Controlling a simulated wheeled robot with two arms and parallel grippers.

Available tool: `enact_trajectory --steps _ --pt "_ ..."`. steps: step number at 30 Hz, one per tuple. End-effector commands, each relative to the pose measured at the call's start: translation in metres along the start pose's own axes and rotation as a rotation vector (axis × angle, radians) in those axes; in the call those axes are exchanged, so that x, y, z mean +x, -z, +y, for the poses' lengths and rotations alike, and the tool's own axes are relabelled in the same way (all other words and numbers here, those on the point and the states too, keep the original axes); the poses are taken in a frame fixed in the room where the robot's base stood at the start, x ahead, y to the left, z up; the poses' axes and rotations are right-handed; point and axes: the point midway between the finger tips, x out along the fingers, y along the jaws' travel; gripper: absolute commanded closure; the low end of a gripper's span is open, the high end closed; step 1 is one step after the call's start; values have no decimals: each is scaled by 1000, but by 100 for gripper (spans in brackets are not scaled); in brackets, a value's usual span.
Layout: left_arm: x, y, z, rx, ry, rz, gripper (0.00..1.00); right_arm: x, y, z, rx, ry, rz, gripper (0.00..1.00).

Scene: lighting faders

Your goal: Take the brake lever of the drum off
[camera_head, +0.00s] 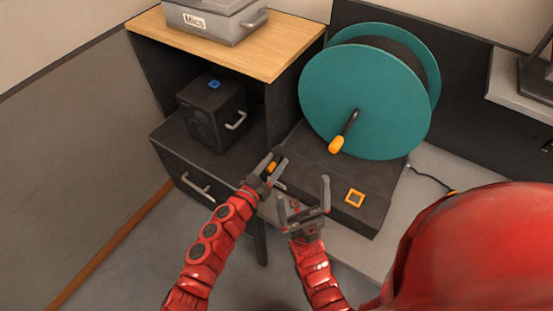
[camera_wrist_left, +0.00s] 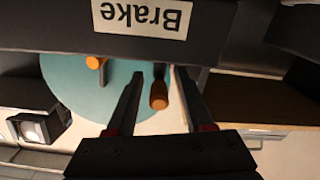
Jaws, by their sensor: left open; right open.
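The teal drum (camera_head: 362,98) stands on a dark base (camera_head: 330,180), with an orange-ended crank (camera_head: 337,144) on its face. The brake lever's orange grip (camera_head: 272,168) is at the base's left end; in the left wrist view the orange grip (camera_wrist_left: 158,97) shows below the inverted "Brake" label (camera_wrist_left: 142,17). My left gripper (camera_head: 274,163) is open, with its fingers either side of the grip; the left wrist view shows gaps beside it. Most of the lever's shaft is hidden. My right gripper (camera_head: 304,190) is open and empty in front of the base.
An orange square (camera_head: 354,198) is on the base's top, right of my right gripper. A cabinet at left holds a dark speaker (camera_head: 213,110) on its shelf and a grey "Mics" case (camera_head: 214,20) on its wooden top. A cable (camera_head: 430,178) lies right of the base.

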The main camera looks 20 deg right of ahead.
Motion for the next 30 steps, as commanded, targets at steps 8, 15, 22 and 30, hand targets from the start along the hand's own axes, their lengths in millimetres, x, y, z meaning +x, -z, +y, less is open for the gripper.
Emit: enact_trajectory --steps 8,15,22,30 --pt "13 1 1 1 -2 1 48 0 0 0 0 0 0 0" --pt "13 1 1 1 -2 1 55 0 0 0 0 0 0 0" --pt "13 1 1 1 -2 1 96 0 0 0 0 0 0 0" --pt "13 0 1 0 -2 1 100 0 0 0 0 0 0 0"
